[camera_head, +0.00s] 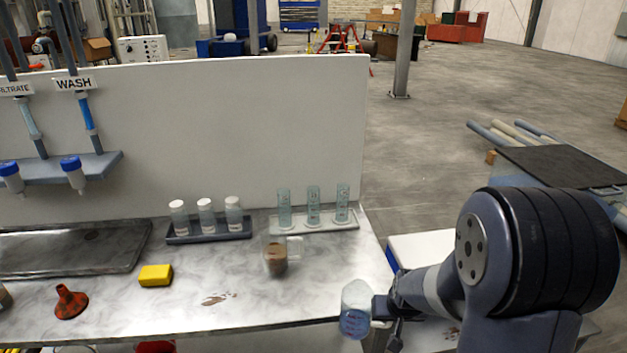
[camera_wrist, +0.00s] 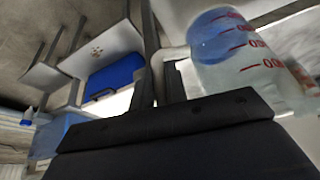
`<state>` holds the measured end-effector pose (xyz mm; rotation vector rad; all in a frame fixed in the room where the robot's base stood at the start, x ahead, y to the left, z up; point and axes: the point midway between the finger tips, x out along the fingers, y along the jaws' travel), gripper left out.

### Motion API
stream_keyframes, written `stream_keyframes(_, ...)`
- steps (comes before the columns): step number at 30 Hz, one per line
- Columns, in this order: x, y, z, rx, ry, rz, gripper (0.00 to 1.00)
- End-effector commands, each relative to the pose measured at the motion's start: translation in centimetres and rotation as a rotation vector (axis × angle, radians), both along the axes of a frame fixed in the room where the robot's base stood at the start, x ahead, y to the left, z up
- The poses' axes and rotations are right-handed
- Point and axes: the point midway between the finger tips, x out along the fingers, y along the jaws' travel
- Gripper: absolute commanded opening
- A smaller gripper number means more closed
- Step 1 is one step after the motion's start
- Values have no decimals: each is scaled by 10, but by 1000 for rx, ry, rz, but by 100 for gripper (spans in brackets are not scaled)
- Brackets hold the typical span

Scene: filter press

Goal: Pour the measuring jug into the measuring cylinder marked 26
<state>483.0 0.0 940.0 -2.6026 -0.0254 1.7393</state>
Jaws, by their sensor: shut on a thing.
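My gripper (camera_head: 380,311) is shut on the measuring jug (camera_head: 355,311), a clear vessel with red marks and bluish liquid, held near the bench's front right edge. The jug also shows large in the wrist view (camera_wrist: 240,52), where it looks tilted by the camera's angle. Three clear measuring cylinders (camera_head: 285,209), (camera_head: 313,206), (camera_head: 342,204) stand upright in a row at the back right of the bench, apart from my gripper. Their numbers are too small to read, so I cannot tell which is 26.
A second jug with brown contents (camera_head: 275,260) stands in front of the cylinders' rack (camera_head: 300,225). Several white-capped bottles sit in a dark tray (camera_head: 208,232). A yellow sponge (camera_head: 155,275) and red funnel (camera_head: 70,302) lie left. The bench's front right is clear apart from brown spots.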

Motion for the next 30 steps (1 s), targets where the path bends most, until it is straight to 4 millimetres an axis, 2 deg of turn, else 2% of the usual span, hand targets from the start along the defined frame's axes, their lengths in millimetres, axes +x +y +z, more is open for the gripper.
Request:
stream_keyframes(1, 0, 0, 16, 0, -1, 0, 0)
stream_keyframes(6, 0, 0, 41, 0, -1, 0, 0)
stream_keyframes(15, 0, 0, 72, 0, -1, 0, 0)
stream_keyframes(21, 0, 0, 84, 0, -1, 0, 0)
stream_keyframes(23, 9, 0, 80, -1, 0, 11, 0)
stream_keyframes(30, 41, 0, 85, -8, 8, 58, 0)
